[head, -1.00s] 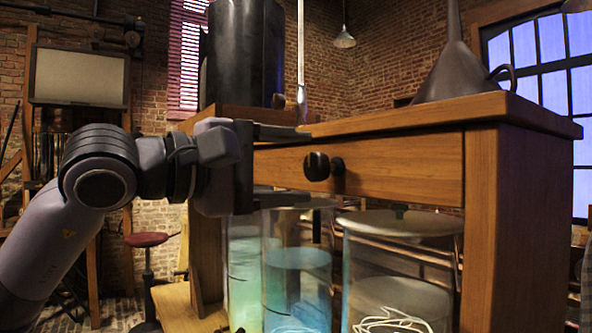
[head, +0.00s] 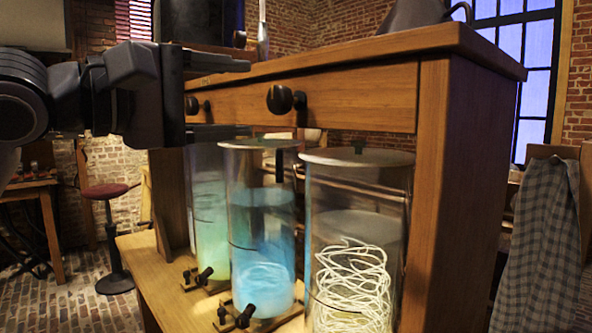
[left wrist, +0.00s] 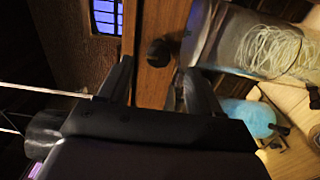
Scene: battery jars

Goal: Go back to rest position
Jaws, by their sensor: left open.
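My left gripper (head: 238,97) comes in from the left in the head view. Its two fingers are apart, one above the other, and nothing shows between them. It is in front of the wooden cabinet's drawer front (head: 355,100), left of a dark round knob (head: 281,99). In the left wrist view the open fingers (left wrist: 155,82) point toward the drawer front, with the knob (left wrist: 159,52) beyond them. I cannot tell if a finger touches the wood. My right gripper is not in view.
Under the drawer, glass jars stand on a shelf: a greenish one (head: 208,215), a blue one (head: 262,225) and one with pale tangled wire (head: 352,280). A dark funnel (head: 415,14) stands on top. A red stool (head: 107,192) is at left; checked cloth (head: 540,240) hangs at right.

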